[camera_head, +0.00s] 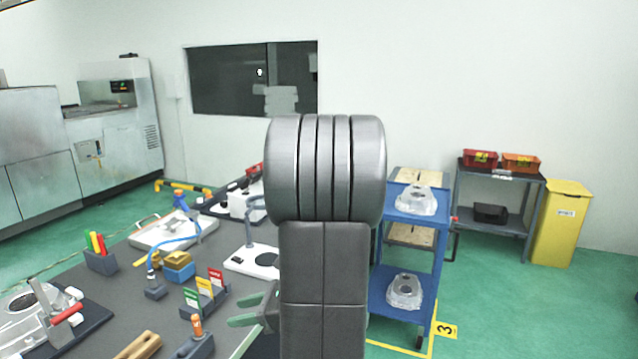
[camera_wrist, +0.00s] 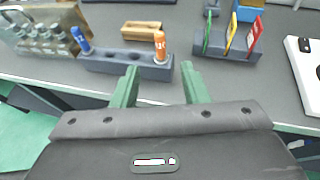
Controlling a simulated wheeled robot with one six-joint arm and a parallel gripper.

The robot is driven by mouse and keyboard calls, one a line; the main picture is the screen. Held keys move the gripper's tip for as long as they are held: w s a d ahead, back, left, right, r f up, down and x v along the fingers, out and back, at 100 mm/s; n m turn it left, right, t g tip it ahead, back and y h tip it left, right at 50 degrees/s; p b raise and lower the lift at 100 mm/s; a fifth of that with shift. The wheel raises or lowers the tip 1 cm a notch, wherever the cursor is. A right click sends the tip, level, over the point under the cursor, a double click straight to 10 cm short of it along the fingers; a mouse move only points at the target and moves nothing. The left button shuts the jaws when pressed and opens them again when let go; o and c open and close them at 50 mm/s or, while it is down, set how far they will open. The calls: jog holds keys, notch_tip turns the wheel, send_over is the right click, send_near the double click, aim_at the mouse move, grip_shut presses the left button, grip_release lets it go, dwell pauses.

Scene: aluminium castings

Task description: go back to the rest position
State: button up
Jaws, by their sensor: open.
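My gripper (camera_wrist: 160,90) is in the wrist view with its two green fingers apart and nothing between them. It is over the front edge of the dark grey bench (camera_wrist: 290,85). A dark holder (camera_wrist: 118,60) with a blue-handled tool (camera_wrist: 80,39) and an orange-handled tool (camera_wrist: 160,46) stands just beyond the fingertips, and I cannot tell whether they touch it. In the head view, my arm covers the middle of the picture. A green finger of my gripper (camera_head: 254,311) shows left of the arm, by the bench edge.
A card stand (camera_head: 205,299) with green, yellow and red cards and a wooden block (camera_head: 139,345) are on the bench. A blue cart (camera_head: 398,291) with castings stands right of my arm. A yellow bin (camera_head: 562,225) is at the far right.

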aim_at(199, 321)
jog(key=x, duration=1.2)
jog(key=shift+a+f, duration=0.15)
jog(key=shift+a, duration=0.05)
jog(key=r+p, duration=0.7)
jog(key=r, duration=0.1)
jog(key=shift+a+r, duration=0.2)
jog(key=shift+a, duration=0.1)
